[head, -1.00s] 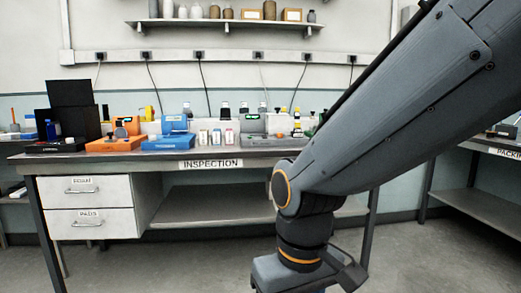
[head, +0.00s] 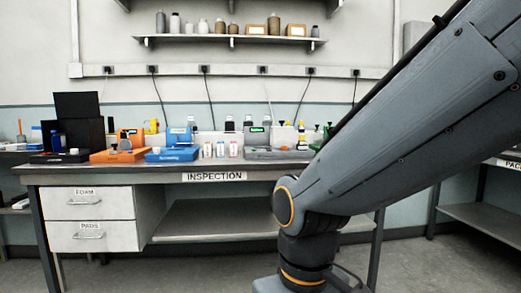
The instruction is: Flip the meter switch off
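Several bench instruments stand on the inspection table (head: 270,168). An orange unit (head: 118,156) has a small raised display. A blue unit (head: 172,154) stands beside it with a raised blue box. A grey unit (head: 270,154) to the right has a small lit green display (head: 257,129). I cannot tell which one is the meter, and no switch or its position can be made out at this size. My arm crosses the right side, in front of the table, with its wrist at the bottom edge. My gripper is out of the frame below.
A black open-lidded box (head: 78,122) stands at the table's left. Small white labelled modules (head: 220,151) stand between the blue and grey units. Drawers (head: 92,218) fill the left underside. A wall shelf (head: 230,39) hangs above. Another table (head: 485,210) stands at right.

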